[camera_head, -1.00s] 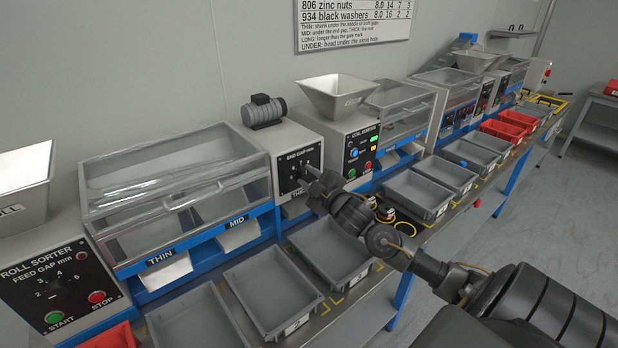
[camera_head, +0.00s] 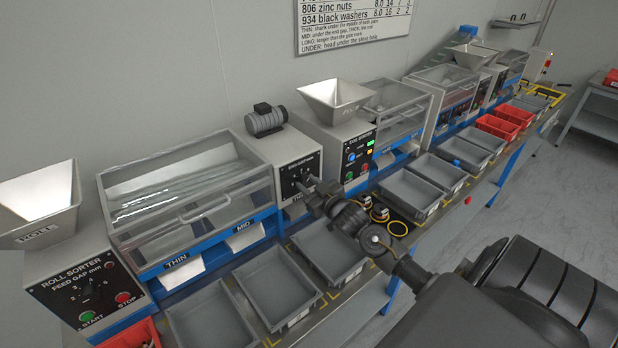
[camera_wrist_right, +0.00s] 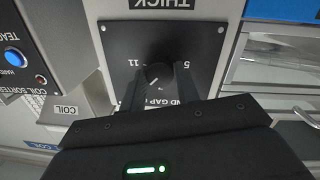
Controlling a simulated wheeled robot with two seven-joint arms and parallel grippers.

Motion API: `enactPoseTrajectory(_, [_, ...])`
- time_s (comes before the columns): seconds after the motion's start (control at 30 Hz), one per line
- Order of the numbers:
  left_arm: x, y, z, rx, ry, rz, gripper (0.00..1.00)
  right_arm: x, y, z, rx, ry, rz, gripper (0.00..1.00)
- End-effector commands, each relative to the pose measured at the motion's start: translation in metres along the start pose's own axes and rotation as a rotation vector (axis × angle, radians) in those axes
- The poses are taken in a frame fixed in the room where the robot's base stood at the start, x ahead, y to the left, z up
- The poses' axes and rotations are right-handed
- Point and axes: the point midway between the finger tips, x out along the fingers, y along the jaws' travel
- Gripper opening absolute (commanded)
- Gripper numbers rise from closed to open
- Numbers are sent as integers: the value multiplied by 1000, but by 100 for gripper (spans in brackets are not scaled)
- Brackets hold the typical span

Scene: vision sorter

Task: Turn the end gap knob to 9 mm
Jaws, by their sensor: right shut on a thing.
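The END GAP panel (camera_head: 298,172) is a black plate on the grey end housing of the roll sorter. In the right wrist view the panel (camera_wrist_right: 118,42) appears upside down, with 11 readable at left and 5 at right; other marks are hidden. The dark round end gap knob (camera_wrist_right: 158,75) sits in its middle with a short pale pointer mark; I cannot read its exact setting. My right gripper (camera_wrist_right: 158,92) is shut on the knob, one finger on each side. In the head view my right gripper (camera_head: 314,192) reaches the panel and covers the knob. My left gripper is not in view.
The coil sorter panel (camera_head: 357,157) with lit buttons stands just right of my gripper. Grey bins (camera_head: 330,250) line the bench below my right arm. A clear cover (camera_head: 185,190) and the feed gap panel (camera_head: 85,290) lie to the left.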

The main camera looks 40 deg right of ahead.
Motion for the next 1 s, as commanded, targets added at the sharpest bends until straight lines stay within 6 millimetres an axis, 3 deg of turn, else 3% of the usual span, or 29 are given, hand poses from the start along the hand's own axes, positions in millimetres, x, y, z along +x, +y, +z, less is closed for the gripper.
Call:
enactPoseTrajectory(0.23, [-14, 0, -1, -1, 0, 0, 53, 0, 0, -1, 95, -6, -7, 9])
enactPoseTrajectory(0.8, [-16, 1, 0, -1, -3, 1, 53, 0, 0, 0, 127, -7, -9, 9])
enactPoseTrajectory(0.83, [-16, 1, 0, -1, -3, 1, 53, 0, 0, 0, 126, -7, -9, 33])
enactPoseTrajectory(1.0, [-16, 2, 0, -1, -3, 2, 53, 0, 0, 0, 126, -7, -9, 53])
